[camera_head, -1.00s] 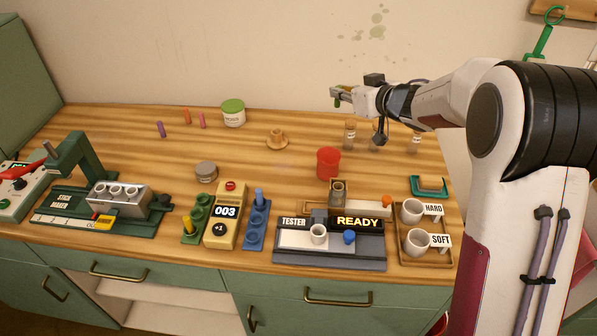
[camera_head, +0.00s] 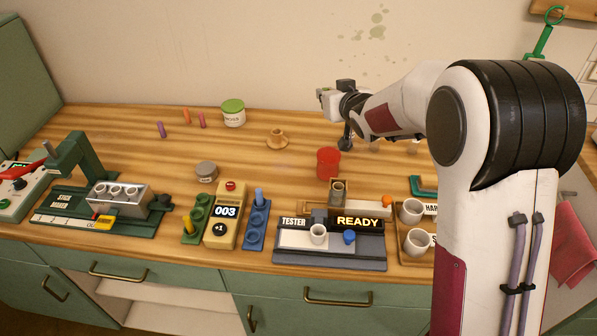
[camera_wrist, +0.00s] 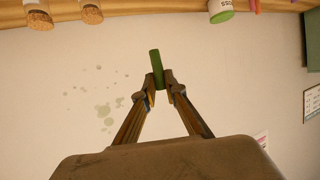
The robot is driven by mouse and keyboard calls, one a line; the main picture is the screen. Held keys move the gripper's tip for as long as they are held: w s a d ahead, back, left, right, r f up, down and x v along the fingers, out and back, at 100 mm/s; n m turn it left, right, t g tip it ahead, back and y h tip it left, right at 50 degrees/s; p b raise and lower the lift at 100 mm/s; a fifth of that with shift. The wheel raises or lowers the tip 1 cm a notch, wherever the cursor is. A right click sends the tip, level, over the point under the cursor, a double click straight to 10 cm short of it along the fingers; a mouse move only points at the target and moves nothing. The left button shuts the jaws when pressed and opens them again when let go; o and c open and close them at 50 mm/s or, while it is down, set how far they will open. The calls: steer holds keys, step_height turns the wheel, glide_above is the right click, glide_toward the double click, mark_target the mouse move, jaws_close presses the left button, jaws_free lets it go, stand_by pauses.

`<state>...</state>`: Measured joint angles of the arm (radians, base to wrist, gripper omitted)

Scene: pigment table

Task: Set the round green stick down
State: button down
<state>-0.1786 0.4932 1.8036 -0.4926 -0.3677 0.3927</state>
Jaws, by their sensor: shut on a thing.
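My gripper (camera_wrist: 160,84) is shut on the round green stick (camera_wrist: 156,66) in the wrist view. The stick points away from the fingertips, with the pale wall behind it. In the head view my gripper (camera_head: 327,103) is raised above the back of the wooden table, near the wall. The stick cannot be made out in the head view now; my wrist and arm hide that side of the gripper.
The tester (camera_head: 330,243) and mugs are in front. The back middle is mostly clear.

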steer(key=s+a+f+m+h, duration=0.2)
steer(key=s+a+f+h, duration=0.1)
steer(key=s+a+f, duration=0.3)
steer(key=shift+s+a+f+m+t, duration=0.2)
steer(key=shift+s+f+m+t, duration=0.25)
steer(key=shift+f, duration=0.15)
stand_by(0.6)
steer(key=shift+f, duration=3.1)
steer(key=shift+f, duration=0.1)
steer(key=shift+f, duration=1.8)
steer(key=shift+f, duration=0.15)
